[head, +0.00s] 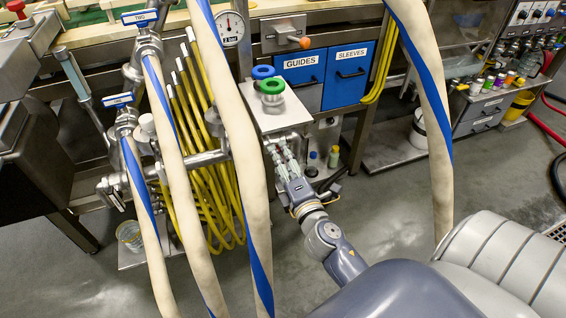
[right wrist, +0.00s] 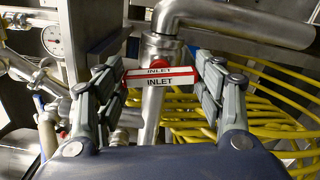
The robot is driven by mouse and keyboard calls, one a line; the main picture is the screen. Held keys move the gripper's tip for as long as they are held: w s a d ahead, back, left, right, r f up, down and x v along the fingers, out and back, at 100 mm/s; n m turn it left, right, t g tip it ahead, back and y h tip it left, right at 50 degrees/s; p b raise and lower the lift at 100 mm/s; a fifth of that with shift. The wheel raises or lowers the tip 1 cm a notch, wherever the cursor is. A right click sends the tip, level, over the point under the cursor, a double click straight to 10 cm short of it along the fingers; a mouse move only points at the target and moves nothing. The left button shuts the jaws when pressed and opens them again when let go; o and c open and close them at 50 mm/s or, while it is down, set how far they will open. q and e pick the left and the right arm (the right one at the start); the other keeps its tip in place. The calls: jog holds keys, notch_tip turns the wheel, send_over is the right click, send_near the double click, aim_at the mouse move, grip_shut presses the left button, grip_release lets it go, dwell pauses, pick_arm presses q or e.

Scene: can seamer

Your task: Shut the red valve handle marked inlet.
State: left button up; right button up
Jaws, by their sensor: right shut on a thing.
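The red valve handle marked INLET (right wrist: 165,84) shows in the right wrist view, with white labels on it. It lies crosswise in front of a steel vertical pipe (right wrist: 152,108). My right gripper (right wrist: 166,73) is shut on it, with one finger at each end of the handle. In the head view my right gripper (head: 282,152) reaches in under the front of a small steel shelf (head: 285,121). The handle cannot be made out there. My left gripper is not in view.
Striped hoses (head: 240,140) hang left of my right arm, and another hose (head: 428,110) hangs to its right. Yellow cables (right wrist: 262,120) run behind the handle. Two blue valve handles (head: 118,100) (head: 140,17) and a gauge (head: 232,28) are at left. Blue drawers (head: 346,77) stand behind.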

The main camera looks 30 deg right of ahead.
jog(key=shift+m, duration=1.2)
jog(key=o, duration=1.1)
jog(key=shift+c, duration=0.2)
jog(key=shift+s, duration=0.1)
jog(key=v, duration=0.7)
jog(key=shift+s, duration=0.15)
